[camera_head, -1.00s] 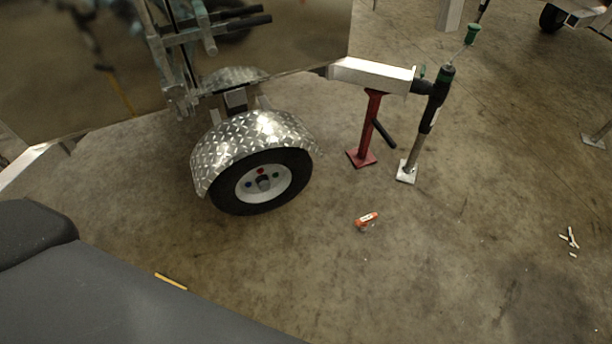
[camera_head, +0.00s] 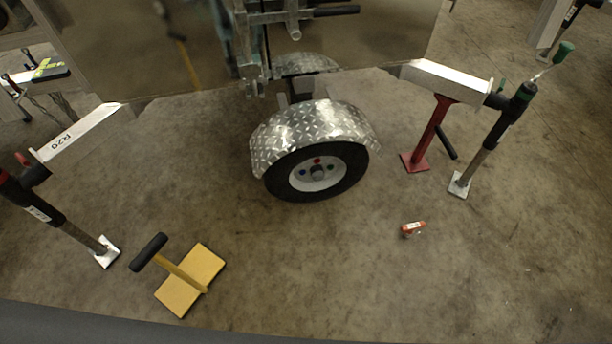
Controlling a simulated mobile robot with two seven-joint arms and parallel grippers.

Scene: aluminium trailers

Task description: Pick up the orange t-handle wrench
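Neither of my grippers shows in the head view.
A trailer wheel (camera_head: 318,172) under a checker-plate fender (camera_head: 310,132) stands at the centre. A red stand (camera_head: 424,142) and a jack leg (camera_head: 490,145) are at right. Floor around the wrench is clear.

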